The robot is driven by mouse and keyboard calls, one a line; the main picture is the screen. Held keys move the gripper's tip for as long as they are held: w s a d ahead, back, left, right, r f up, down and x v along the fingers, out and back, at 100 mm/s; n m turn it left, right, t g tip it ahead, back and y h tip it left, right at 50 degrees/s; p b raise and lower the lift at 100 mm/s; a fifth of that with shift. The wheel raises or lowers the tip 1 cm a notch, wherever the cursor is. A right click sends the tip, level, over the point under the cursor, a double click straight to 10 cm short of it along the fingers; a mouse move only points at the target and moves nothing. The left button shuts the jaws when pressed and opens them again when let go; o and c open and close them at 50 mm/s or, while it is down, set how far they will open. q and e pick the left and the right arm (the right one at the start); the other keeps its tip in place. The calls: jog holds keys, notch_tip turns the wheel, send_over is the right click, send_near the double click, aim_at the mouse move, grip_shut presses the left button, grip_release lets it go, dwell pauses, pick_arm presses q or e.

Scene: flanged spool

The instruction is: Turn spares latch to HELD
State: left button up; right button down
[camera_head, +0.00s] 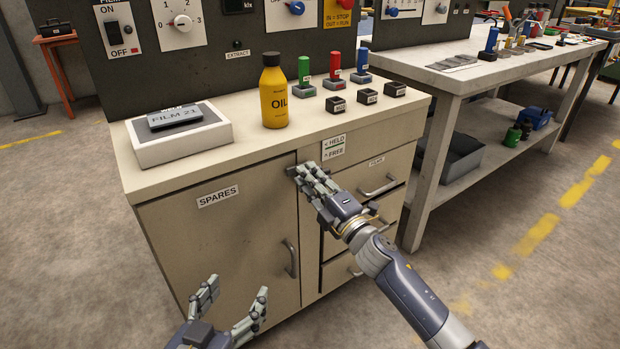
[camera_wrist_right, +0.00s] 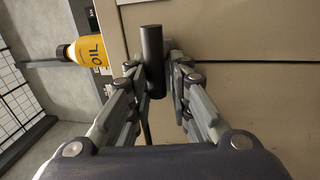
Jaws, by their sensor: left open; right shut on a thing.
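The SPARES door (camera_head: 215,225) is the tan cabinet's left door and looks closed. A HELD/FREE label (camera_head: 333,147) sits at the cabinet's upper front, right of the door. My right gripper (camera_head: 308,178) is just below and left of this label, at the door's upper right corner. In the right wrist view my right gripper (camera_wrist_right: 153,80) is shut on a dark cylindrical latch handle (camera_wrist_right: 152,50). In the head view the fingers hide most of the latch, so its setting cannot be read. My left gripper (camera_head: 228,312) is open and empty, low in front of the door.
On the cabinet top stand a yellow oil bottle (camera_head: 274,92), a white box with a FILM 21 block (camera_head: 176,120), and several coloured knobs and dark blocks. Drawers with bar handles (camera_head: 377,187) lie right of the door. A workbench (camera_head: 470,70) stands at the right.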

jog(key=shift+f+n, duration=0.1)
jog(key=shift+n, duration=0.2)
jog(key=c, duration=1.4)
grip_release()
jog(key=shift+c, duration=0.2)
jog(key=v, duration=1.2)
